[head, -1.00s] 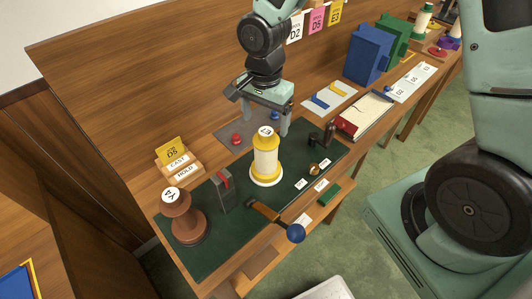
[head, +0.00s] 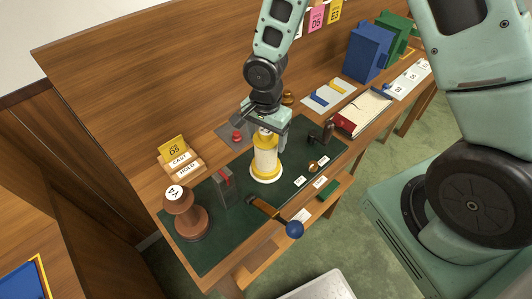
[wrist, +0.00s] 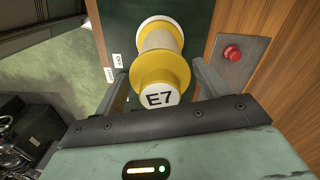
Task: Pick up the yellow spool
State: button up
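The yellow spool (head: 266,162) stands upright on the dark green mat (head: 215,238) in the head view, with a white middle and yellow flanges. In the wrist view the yellow spool (wrist: 160,68) shows its white top label reading E7. My gripper (head: 264,140) is open at the spool's upper part. In the wrist view its two fingers (wrist: 160,88) stand on either side of the top flange, with a visible gap at least on the right. The far side of the spool is hidden.
A brown spool (head: 186,216) stands at the mat's left end. A grey block with a red lever (head: 224,186) and a blue-knobbed handle (head: 276,216) are near the yellow spool. A red button (head: 237,136) sits behind on a grey plate. A dark upright post (head: 327,130) stands to the right.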

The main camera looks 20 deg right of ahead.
jog(key=c, duration=1.2)
jog(key=shift+o, duration=0.2)
jog(key=shift+r, duration=0.15)
